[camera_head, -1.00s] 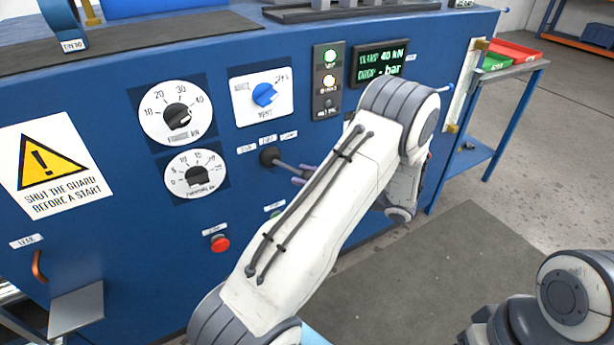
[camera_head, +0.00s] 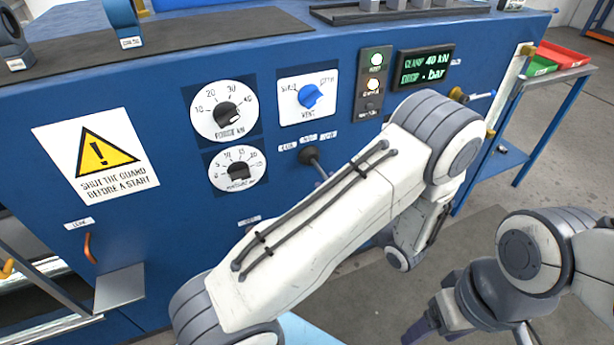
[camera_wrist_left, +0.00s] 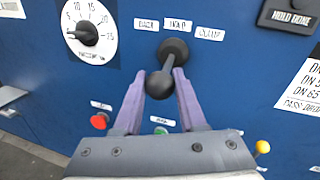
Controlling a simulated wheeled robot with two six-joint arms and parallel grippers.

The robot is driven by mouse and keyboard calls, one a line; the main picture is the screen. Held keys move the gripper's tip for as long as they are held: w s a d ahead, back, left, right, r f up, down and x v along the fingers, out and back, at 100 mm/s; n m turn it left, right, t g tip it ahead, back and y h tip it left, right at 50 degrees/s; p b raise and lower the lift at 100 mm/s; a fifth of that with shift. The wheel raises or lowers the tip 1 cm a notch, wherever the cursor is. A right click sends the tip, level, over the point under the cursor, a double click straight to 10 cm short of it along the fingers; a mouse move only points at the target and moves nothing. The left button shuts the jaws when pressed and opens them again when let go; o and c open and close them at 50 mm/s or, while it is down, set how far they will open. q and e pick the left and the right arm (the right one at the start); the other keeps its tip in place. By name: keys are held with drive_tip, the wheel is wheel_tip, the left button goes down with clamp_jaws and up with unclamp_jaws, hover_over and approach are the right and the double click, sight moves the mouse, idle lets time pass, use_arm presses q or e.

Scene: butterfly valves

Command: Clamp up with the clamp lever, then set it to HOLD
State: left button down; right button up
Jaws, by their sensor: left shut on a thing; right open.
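The clamp lever (camera_head: 308,156) is a dark rod with a black boot on the blue panel, below three small labels; my left arm covers its outer end in the head view. In the left wrist view the lever (camera_wrist_left: 159,85) shows its ball end towards me, roughly below the middle HOLD label (camera_wrist_left: 178,26). My left gripper (camera_wrist_left: 160,76) has its purple fingers on either side of the lever and is shut on it. My right gripper (camera_head: 415,330) is partly in view at the bottom edge, open, away from the panel.
Force and pressure dials (camera_head: 224,112) and a blue vent knob (camera_head: 310,96) sit above and left of the lever. A red button (camera_wrist_left: 100,121) and a green button (camera_wrist_left: 160,130) lie below it. A side table with trays (camera_head: 560,62) stands at right.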

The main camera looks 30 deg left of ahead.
drive_tip(key=shift+a, duration=0.4)
use_arm(q)
drive_tip(key=c, duration=0.5)
unclamp_jaws()
drive_tip(key=shift+s, duration=0.1)
